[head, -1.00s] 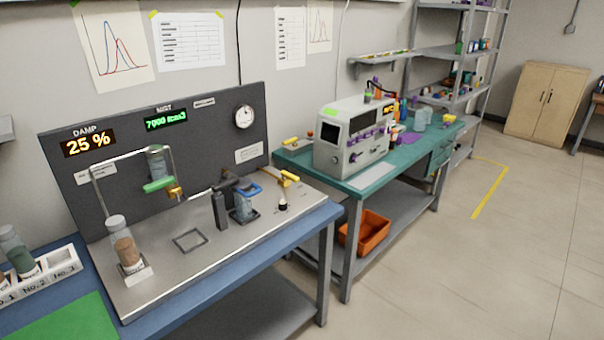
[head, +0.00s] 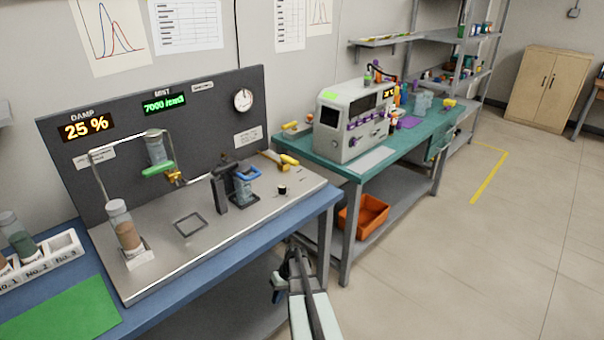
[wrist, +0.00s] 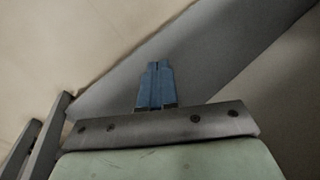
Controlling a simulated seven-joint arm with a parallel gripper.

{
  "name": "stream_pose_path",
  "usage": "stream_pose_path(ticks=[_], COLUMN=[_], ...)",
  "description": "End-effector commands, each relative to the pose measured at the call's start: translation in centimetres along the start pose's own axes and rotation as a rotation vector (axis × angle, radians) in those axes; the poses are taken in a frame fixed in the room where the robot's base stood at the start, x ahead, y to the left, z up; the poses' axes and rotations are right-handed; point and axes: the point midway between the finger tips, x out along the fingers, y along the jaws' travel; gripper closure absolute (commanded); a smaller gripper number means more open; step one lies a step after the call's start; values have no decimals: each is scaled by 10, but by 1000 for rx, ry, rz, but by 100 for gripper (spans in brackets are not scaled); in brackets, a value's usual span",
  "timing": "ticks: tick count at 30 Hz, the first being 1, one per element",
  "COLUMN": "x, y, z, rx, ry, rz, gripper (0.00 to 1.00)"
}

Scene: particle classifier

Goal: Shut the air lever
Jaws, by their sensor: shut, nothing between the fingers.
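A lever with a yellow grip (head: 289,159) and brass-coloured body stands at the back right of the steel plate, in the head view. I cannot tell from its angle whether it is open or shut. My gripper (head: 278,285) shows low in the head view, in front of the blue bench's right end, well apart from the lever. In the wrist view its blue fingers (wrist: 156,68) are together with nothing between them. The lever cannot be made out in the wrist view.
On the steel plate (head: 150,262), a black stand (head: 219,194) and a blue-topped jar (head: 243,185) stand left of the lever. A small black knob (head: 282,189) sits in front of it. The teal bench (head: 340,175) lies to the right, with a grey instrument (head: 352,125).

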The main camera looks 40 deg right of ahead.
Motion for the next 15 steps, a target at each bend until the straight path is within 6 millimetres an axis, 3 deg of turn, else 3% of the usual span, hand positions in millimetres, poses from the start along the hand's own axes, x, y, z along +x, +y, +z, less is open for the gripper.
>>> stream_pose_path(ticks=[1, 6, 15], x=[-17, -70, -172], y=[14, 52, 123], z=[-14, -41, -72], rx=[5, 8, 5], ry=[30, 117, 272], rz=[-9, -38, -67], gripper=[100, 100, 100])
